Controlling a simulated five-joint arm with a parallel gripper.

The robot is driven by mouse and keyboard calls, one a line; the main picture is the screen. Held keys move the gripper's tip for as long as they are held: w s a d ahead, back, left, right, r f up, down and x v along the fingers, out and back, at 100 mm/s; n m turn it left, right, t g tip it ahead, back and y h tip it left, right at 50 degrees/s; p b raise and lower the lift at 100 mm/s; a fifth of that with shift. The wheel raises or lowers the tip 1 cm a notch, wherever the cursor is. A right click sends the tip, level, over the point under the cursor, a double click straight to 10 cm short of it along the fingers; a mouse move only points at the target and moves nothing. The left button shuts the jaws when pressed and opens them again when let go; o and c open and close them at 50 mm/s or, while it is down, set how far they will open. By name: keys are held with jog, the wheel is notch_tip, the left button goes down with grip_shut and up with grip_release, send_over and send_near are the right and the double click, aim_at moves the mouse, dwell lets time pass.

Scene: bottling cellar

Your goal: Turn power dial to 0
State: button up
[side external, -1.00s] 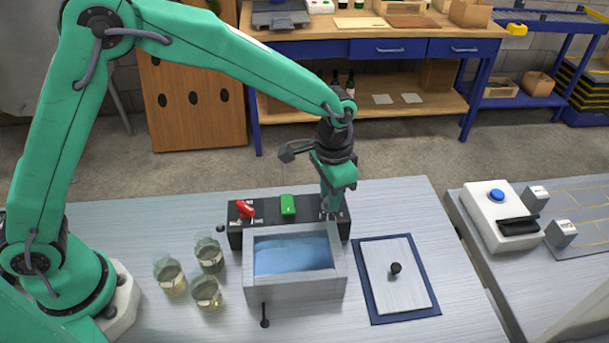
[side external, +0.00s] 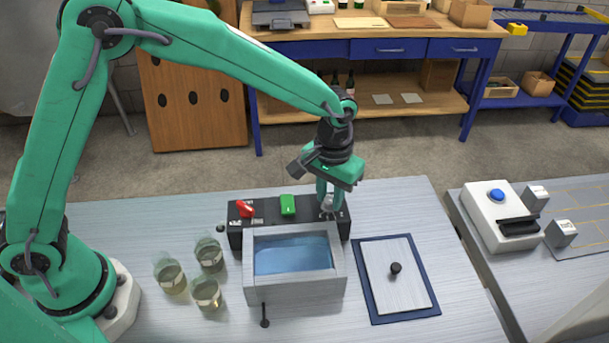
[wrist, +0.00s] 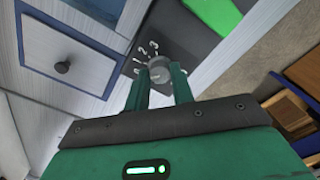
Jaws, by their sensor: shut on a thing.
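The power dial is a small grey knob (wrist: 159,72) with white markings around it, between my fingertips in the wrist view. It sits at the right end of the black control panel (side external: 266,207) behind the water bath (side external: 294,289). My gripper (side external: 328,206) points down and is shut on the dial. In the side view the fingers hide most of the dial, and its setting cannot be read. The panel also carries a red switch (side external: 245,208) at its left and a green switch (side external: 288,204) in its middle.
Several glass beakers (side external: 208,293) stand left of the bath. A lid (side external: 396,274) with a black knob lies on a blue mat (side external: 376,317) to the right. A white device with a blue button (side external: 497,197) stands on the right-hand bench.

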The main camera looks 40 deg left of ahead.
aim_at(326, 198)
jog(key=shift+r, duration=0.1)
jog(key=o, duration=1)
jog(key=shift+r, duration=3.85)
jog(key=s+a+r+t, duration=0.1)
jog(key=s+a+r, duration=0.35)
jog(key=a, duration=0.25)
jog(key=s+a+r+t, duration=0.2)
jog(key=s+a+r, duration=0.2)
jog(key=a+r, duration=0.25)
jog(key=s+a+t, duration=0.1)
jog(key=s+a, duration=0.3)
jog(key=s, duration=0.2)
jog(key=s+a+f+t, duration=0.1)
jog(key=s+a, duration=0.3)
jog(key=s, duration=0.2)
jog(key=shift+s+a+f+t, duration=0.3)
jog(key=shift+s, duration=0.1)
